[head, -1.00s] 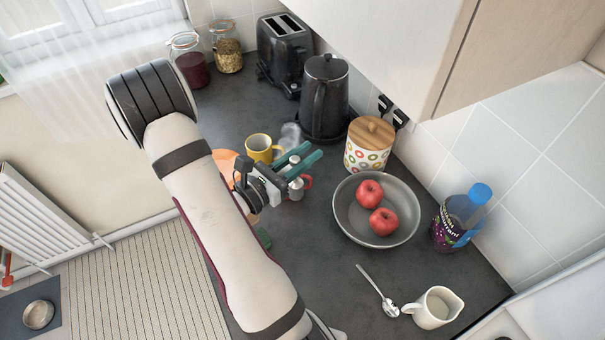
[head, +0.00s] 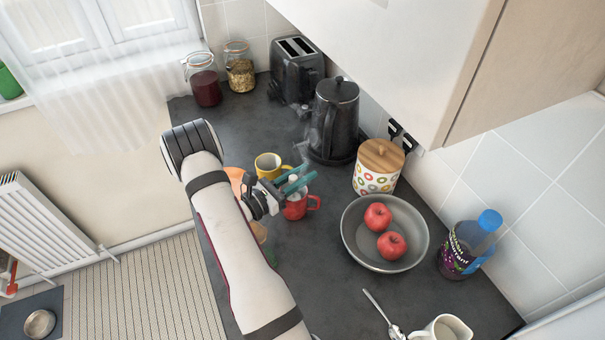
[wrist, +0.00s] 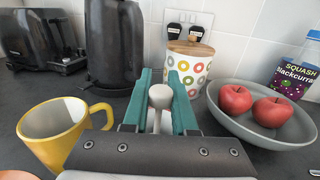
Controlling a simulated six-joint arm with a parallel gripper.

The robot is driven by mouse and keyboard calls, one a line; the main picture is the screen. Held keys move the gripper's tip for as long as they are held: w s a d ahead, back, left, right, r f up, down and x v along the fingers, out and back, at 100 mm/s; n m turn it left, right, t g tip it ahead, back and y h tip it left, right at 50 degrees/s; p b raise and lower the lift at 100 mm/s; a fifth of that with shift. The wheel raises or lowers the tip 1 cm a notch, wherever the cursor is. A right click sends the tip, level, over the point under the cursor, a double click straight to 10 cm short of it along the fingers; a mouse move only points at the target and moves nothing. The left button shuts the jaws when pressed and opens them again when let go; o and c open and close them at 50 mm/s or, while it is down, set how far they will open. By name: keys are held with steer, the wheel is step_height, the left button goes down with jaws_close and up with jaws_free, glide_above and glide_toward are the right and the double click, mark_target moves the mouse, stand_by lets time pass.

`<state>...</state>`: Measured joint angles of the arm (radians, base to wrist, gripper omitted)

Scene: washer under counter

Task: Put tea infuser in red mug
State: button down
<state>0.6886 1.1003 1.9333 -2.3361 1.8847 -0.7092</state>
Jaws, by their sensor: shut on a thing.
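The red mug (head: 296,209) stands on the dark counter in the head view, its handle to the right. My gripper (head: 297,181), with teal fingers, is right above the mug's mouth and partly covers it. It is shut on the tea infuser, whose pale rounded end (wrist: 160,96) shows between the fingers in the wrist view. In the head view the infuser is small and mostly hidden at the mug's top; I cannot tell whether its lower part is inside the rim.
A yellow mug (head: 268,167) stands close behind the red mug. A black kettle (head: 334,122), a patterned jar (head: 378,168) and a grey bowl (head: 351,240) with red apples stand to the right. Steam rises near the kettle.

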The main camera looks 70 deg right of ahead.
steer(key=shift+f, duration=0.15)
steer(key=c, duration=0.7)
jaws_free()
steer(key=v, duration=1.2)
steer(key=s+a+r+m+y, duration=0.5)
steer(key=a+r+m+y, duration=0.5)
steer(key=a, duration=0.3)
steer(key=s+a+r+m+t+y, duration=0.1)
steer(key=a+m+t+y, duration=0.1)
steer(key=a, duration=0.5)
steer(key=s+a+m+t+y, duration=0.1)
steer(key=a+m+t+y, duration=0.2)
steer(key=a, duration=0.4)
steer(key=s+a+r+m+t+y, duration=0.1)
steer(key=a+m+t+y, duration=0.1)
steer(key=a, duration=0.5)
steer(key=shift+s+a+r+m+t, duration=0.1)
steer(key=shift+r+m+t, duration=0.25)
steer(key=shift+t, duration=0.55)
